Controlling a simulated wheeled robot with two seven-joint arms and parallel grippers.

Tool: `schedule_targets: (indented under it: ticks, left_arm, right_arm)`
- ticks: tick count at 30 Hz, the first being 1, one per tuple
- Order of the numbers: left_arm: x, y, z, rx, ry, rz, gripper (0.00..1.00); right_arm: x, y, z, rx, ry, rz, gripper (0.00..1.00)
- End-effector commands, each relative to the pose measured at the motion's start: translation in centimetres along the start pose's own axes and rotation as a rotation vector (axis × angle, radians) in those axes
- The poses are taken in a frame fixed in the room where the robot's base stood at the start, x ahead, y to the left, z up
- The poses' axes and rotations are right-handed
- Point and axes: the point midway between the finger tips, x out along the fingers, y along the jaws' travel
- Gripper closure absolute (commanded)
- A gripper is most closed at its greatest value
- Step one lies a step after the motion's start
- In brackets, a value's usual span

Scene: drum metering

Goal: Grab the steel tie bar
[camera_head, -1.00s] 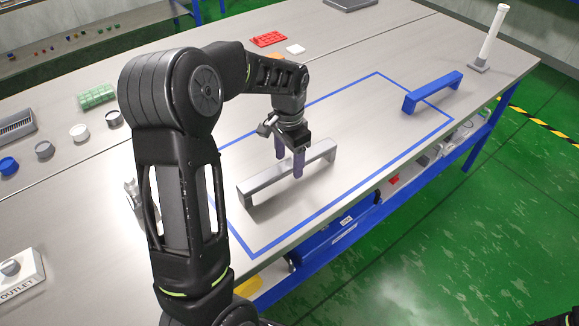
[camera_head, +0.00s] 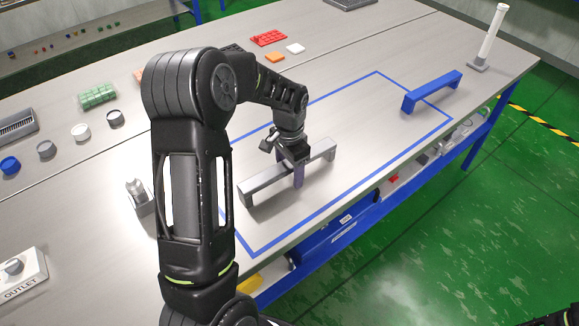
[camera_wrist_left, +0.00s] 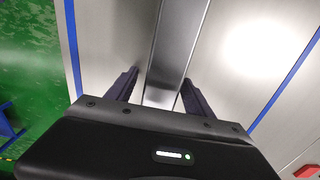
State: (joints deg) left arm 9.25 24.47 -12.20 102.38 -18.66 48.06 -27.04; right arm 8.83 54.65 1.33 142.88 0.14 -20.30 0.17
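The steel tie bar (camera_head: 262,184) is a grey bridge-shaped bar standing on its two end legs inside the blue taped outline on the bench. My left gripper (camera_head: 291,170) is over its middle, pointing down, with one dark finger on the near side and the other hidden behind the bar. In the left wrist view the bar (camera_wrist_left: 180,40) runs between the two fingers of the left gripper (camera_wrist_left: 160,76), which are apart, with a visible gap at least on the left side. The bar still rests on the bench. My right gripper is not visible.
A blue bar (camera_head: 432,92) of similar shape stands at the right of the outline. A white post (camera_head: 492,38) stands at the far right corner. An outlet box (camera_head: 20,275), small round caps and a green tray (camera_head: 97,96) lie at the left. The bench's front edge is close.

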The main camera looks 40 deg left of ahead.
Motion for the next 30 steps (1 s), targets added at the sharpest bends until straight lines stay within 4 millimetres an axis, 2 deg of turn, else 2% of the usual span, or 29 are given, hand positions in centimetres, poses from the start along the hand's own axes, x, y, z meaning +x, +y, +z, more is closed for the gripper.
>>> schedule_targets:
  ticks: [2, 21, 30]
  left_arm:
    - [-0.01, 0.00, 0.00, 0.000, 0.000, 0.000, 0.46]
    - [-0.01, -0.01, 0.00, 0.000, 0.000, 0.000, 0.99]
    - [-0.01, -0.02, 0.00, 0.000, 0.000, 0.000, 1.00]
  right_arm:
    - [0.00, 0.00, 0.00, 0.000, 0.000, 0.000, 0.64]
    - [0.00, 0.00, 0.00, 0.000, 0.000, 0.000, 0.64]
    - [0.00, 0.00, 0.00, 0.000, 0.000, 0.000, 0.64]
